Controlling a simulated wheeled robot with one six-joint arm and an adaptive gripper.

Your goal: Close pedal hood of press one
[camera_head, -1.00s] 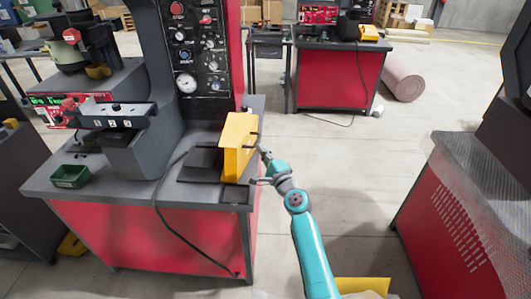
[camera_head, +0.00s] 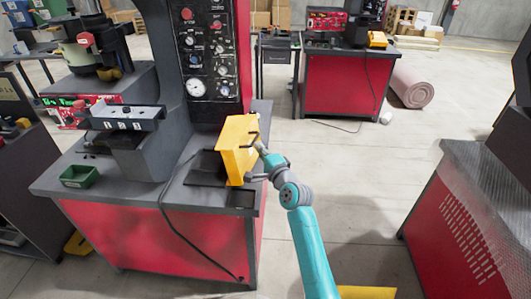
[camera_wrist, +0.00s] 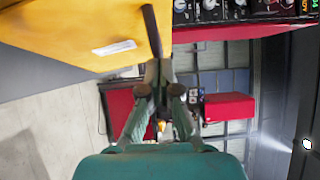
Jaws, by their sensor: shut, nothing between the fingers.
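The yellow pedal hood (camera_head: 236,152) stands tilted up at the right end of the grey top of press one (camera_head: 55,190). A dark recessed plate (camera_head: 205,170) shows to its left. A dark bar handle (camera_head: 253,142) is on the hood's right side. My gripper (camera_head: 262,148) is at that right side, close to the handle. In the wrist view the hood (camera_wrist: 60,38) fills the upper left, and the dark bar (camera_wrist: 152,32) runs down to my shut fingers (camera_wrist: 158,75). Whether they touch the bar or hood, I cannot tell.
A black cable (camera_head: 170,215) hangs over the press front. A green tray (camera_head: 80,177) sits at the left of the top. The control panel (camera_head: 207,50) rises behind the hood. A red cabinet with mesh (camera_head: 460,190) stands at right.

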